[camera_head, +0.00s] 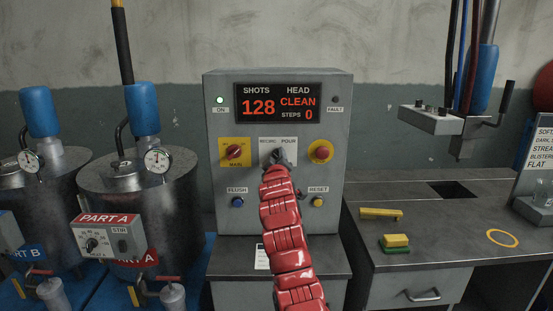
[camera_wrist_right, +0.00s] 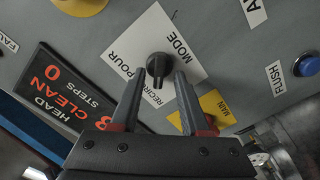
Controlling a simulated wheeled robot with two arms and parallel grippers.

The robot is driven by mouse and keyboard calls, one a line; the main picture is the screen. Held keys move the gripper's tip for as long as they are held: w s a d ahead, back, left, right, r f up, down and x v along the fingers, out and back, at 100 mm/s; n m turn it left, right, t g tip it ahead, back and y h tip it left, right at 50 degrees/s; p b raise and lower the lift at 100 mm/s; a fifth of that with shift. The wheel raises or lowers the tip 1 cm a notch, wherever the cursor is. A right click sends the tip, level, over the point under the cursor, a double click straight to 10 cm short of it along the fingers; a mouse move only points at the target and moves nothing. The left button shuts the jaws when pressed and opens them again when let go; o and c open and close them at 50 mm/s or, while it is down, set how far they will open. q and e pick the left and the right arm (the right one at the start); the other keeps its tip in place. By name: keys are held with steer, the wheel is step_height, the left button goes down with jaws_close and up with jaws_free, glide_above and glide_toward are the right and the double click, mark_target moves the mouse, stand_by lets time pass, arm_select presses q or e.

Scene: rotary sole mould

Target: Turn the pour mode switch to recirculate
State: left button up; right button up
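The pour mode switch (camera_wrist_right: 159,65) is a black knob on a white plate marked RECIRC, POUR and MODE, in the right wrist view. Its handle points down in that view, towards the RECIRC lettering; the exact setting is hard to tell. My right gripper (camera_wrist_right: 160,78) is open, with one dark fingertip on each side of the knob's lower part; I cannot tell whether they touch it. In the head view my right gripper (camera_head: 280,158) covers most of the switch, and the white plate (camera_head: 266,142) shows behind it. My left gripper is not in view.
The grey control box (camera_head: 220,120) carries a red MAIN switch (camera_head: 233,152) left of the plate and a red button on yellow (camera_head: 320,151) at right. Blue FLUSH (camera_head: 237,202) and yellow RESET (camera_head: 318,202) buttons sit below. Metal tanks (camera_head: 170,200) stand left, a workbench (camera_head: 450,250) right.

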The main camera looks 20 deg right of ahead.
steer(key=shift+s, duration=0.1)
steer(key=b+v, duration=0.3)
steer(key=v, duration=1.4)
steer(key=shift+s, duration=0.2)
steer(key=shift+r, duration=0.1)
